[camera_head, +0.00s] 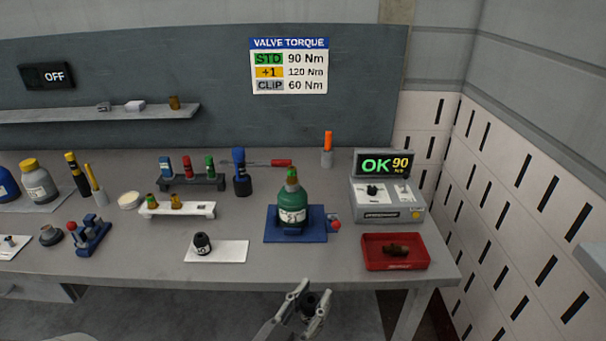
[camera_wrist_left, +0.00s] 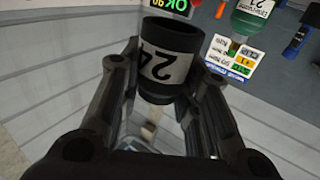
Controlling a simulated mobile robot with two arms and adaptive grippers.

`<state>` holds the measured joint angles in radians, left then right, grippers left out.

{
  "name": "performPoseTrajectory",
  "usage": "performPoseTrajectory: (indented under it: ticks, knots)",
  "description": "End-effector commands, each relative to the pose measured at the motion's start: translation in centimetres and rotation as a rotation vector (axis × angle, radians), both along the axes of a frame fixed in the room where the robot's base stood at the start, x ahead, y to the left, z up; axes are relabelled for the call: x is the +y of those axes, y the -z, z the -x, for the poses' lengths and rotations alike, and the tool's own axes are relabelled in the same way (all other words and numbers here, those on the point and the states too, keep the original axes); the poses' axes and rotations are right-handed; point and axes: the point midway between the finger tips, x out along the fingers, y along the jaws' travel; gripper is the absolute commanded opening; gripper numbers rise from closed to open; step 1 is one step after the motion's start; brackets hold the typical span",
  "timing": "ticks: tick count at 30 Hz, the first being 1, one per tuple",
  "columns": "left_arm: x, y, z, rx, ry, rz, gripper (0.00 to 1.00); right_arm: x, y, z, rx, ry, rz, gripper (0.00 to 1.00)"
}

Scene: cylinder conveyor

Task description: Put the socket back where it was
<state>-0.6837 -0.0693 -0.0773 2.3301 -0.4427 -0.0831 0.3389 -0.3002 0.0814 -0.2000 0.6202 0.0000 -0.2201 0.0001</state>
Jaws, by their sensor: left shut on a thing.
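My left gripper (camera_head: 303,304) is in front of the table's front edge, low in the head view. It is shut on a black socket (camera_head: 309,303) with a white label. In the left wrist view the socket (camera_wrist_left: 168,58) sits between the two fingers, and its label appears to read 24. Another black socket (camera_head: 202,243) stands upright on the left part of a white mat (camera_head: 231,252) on the table. The right part of that mat is bare. My right gripper is not in view.
A green bottle (camera_head: 292,204) stands on a blue base (camera_head: 271,232) behind my gripper. A red tray (camera_head: 371,258) with a brass-coloured part is at the right. A grey tester (camera_head: 374,208) shows OK 90. A socket rack (camera_head: 191,183) and tools stand at the back left.

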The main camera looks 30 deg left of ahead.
Motion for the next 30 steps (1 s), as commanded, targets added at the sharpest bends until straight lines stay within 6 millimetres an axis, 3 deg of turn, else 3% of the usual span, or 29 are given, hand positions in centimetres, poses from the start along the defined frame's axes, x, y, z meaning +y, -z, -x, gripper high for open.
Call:
performPoseTrajectory:
  ticks: [8, 14, 23, 30]
  knots:
    - [3.6, -0.4, -7.6, -0.008, -0.074, -0.001, 0.04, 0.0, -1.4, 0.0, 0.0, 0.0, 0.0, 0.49]
    - [7.0, -1.8, -13.1, -0.008, -0.151, -0.002, 0.04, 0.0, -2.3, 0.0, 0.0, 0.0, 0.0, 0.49]
    - [13.0, -6.3, -20.7, -0.008, -0.287, 0.0, 0.04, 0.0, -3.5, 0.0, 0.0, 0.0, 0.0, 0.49]
    - [18.2, -11.5, -25.7, -0.007, -0.406, 0.001, 0.04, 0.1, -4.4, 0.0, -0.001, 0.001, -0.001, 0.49]
